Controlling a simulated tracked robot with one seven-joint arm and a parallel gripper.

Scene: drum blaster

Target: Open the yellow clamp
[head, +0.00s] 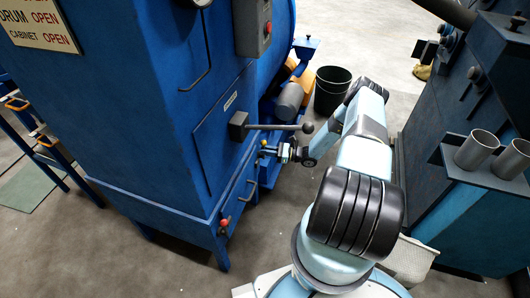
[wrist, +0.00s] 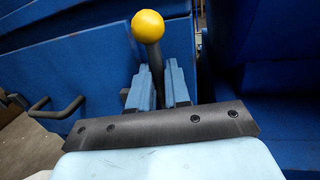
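The yellow clamp shows in the wrist view as a round yellow ball (wrist: 148,26) on a dark stem, just beyond my fingertips. In the head view a small yellow knob (head: 263,142) is on the blue cabinet's right side, just left of my gripper (head: 285,152). In the wrist view my gripper (wrist: 160,75) has its two blue fingers apart, with the stem lined up in the gap between them. A narrow space shows beside the stem toward the right finger. The lower stem and the clamp's base are hidden by the fingers.
A dark lever with a ball end (head: 275,127) sticks out of the blue cabinet (head: 140,110) just above my gripper. A red knob (head: 224,222) and handles are lower on the cabinet. A dark bin (head: 331,90) stands behind. Another blue machine (head: 465,110) is at right.

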